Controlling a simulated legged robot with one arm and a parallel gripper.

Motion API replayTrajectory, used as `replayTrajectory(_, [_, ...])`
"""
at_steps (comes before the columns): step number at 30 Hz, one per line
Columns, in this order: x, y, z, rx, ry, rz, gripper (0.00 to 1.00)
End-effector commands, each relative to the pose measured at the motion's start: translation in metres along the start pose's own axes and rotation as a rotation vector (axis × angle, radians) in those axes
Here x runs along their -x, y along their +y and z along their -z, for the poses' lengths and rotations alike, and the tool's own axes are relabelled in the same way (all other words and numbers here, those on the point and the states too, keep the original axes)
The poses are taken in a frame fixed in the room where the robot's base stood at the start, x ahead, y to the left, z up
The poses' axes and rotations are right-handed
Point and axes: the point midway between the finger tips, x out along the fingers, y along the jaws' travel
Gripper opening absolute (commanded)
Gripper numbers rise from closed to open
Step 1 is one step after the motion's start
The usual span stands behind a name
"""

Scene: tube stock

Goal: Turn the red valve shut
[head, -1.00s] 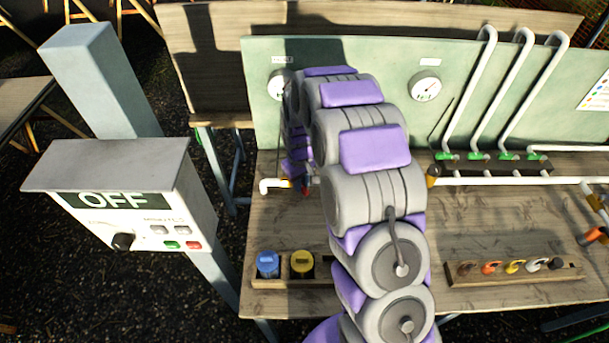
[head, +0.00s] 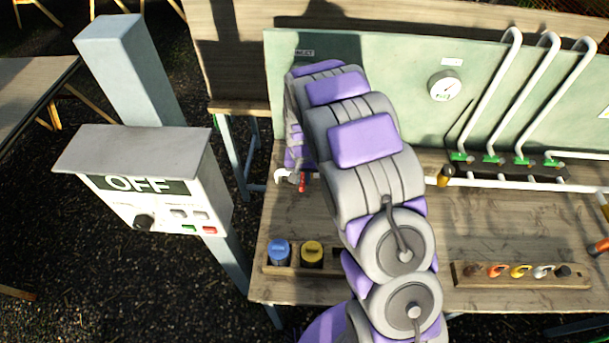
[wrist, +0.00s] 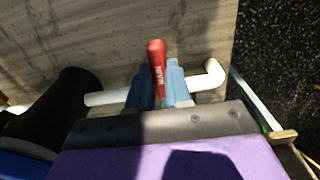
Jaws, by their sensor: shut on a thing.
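The red valve handle (wrist: 157,62), lettered MAIN, stands between the two blue-grey fingers of my gripper (wrist: 158,88) in the wrist view. The fingers are shut on it, one on each side. The handle lies across the line of the white pipe (wrist: 105,98), which runs left and right behind the fingers and ends in an elbow at the right. The valve body is hidden by the fingers. In the head view a small bit of the red handle (head: 302,182) shows left of my arm, by the pipe's end. My gripper is mostly hidden there.
A grey box reading OFF (head: 145,185) stands on a post at left. Blue (head: 279,253) and yellow (head: 312,254) capped pots sit at the bench front. A rack of coloured pieces (head: 520,275) lies at right. A gauge (head: 445,86) and white pipes are behind.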

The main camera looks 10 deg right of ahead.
Motion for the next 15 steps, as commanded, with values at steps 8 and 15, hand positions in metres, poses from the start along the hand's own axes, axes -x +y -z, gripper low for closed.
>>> replayTrajectory(8, [0.002,-0.0021,0.0024,-0.013,0.008,0.004,0.0])
replayTrajectory(15, [0.002,-0.002,0.0024,-0.013,0.008,0.004,0.23])
